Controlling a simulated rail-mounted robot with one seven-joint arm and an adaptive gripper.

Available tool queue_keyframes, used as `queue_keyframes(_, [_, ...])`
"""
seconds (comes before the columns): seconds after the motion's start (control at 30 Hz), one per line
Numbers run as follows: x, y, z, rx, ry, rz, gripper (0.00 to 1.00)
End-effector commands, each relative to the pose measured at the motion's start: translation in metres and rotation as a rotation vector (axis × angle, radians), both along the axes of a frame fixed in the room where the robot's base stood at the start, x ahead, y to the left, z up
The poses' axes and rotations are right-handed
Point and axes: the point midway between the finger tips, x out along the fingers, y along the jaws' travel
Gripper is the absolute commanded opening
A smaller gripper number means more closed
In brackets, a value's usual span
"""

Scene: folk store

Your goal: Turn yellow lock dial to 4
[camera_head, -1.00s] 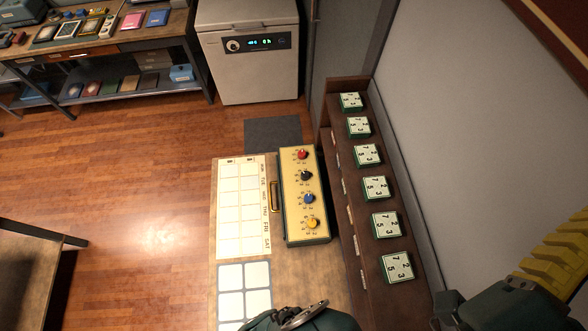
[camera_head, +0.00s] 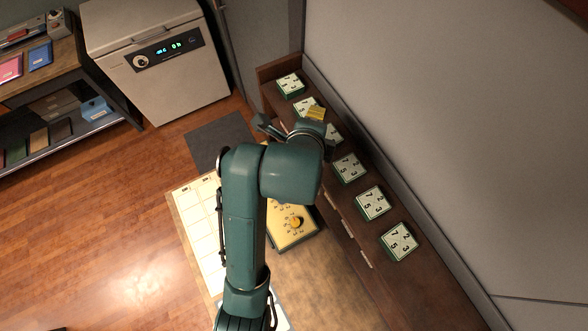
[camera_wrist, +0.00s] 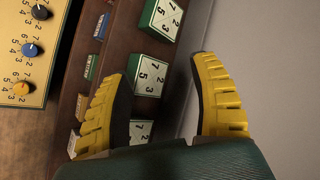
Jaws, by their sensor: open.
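The yellow lock dial (camera_head: 295,222) is at the near end of a yellow-faced lock box (camera_head: 290,238), close to my forearm in the head view. In the wrist view the yellow dial (camera_wrist: 21,88) is at the far left, below a blue dial (camera_wrist: 29,50) and a dark dial (camera_wrist: 41,12). Numbers ring each dial; I cannot tell which one the yellow dial points to. My gripper (camera_wrist: 166,65) is open and empty, above the dark wooden rack to the right of the box. It touches no dial. My arm hides the box's far part in the head view.
The wooden rack (camera_head: 340,217) carries several green-edged number tiles (camera_head: 371,202), with the grey wall (camera_head: 430,120) close behind. A calendar sheet (camera_head: 198,212) lies left of the box. A white appliance (camera_head: 170,75) stands at the back left. The wooden floor on the left is clear.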

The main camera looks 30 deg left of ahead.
Motion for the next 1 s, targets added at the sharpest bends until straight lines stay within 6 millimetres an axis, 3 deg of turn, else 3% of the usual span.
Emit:
queue_keyframes(0.03, [-0.012,0.015,-0.029,0.043,0.112,-0.058,0.62])
queue_keyframes(0.2, [-0.060,0.046,-0.098,0.132,0.443,-0.343,0.62])
queue_keyframes(0.23, [-0.069,0.039,-0.113,0.126,0.496,-0.403,0.62])
queue_keyframes(0.3, [-0.094,0.006,-0.148,0.084,0.618,-0.524,0.62])
queue_keyframes(0.43, [-0.130,-0.024,-0.183,0.032,0.760,-0.669,0.62])
queue_keyframes(0.57, [-0.135,-0.029,-0.194,0.024,0.781,-0.696,0.62])
queue_keyframes(0.77, [-0.134,-0.030,-0.229,0.021,0.783,-0.693,0.62])
queue_keyframes(1.0, [-0.132,-0.031,-0.287,0.023,0.781,-0.693,0.62])
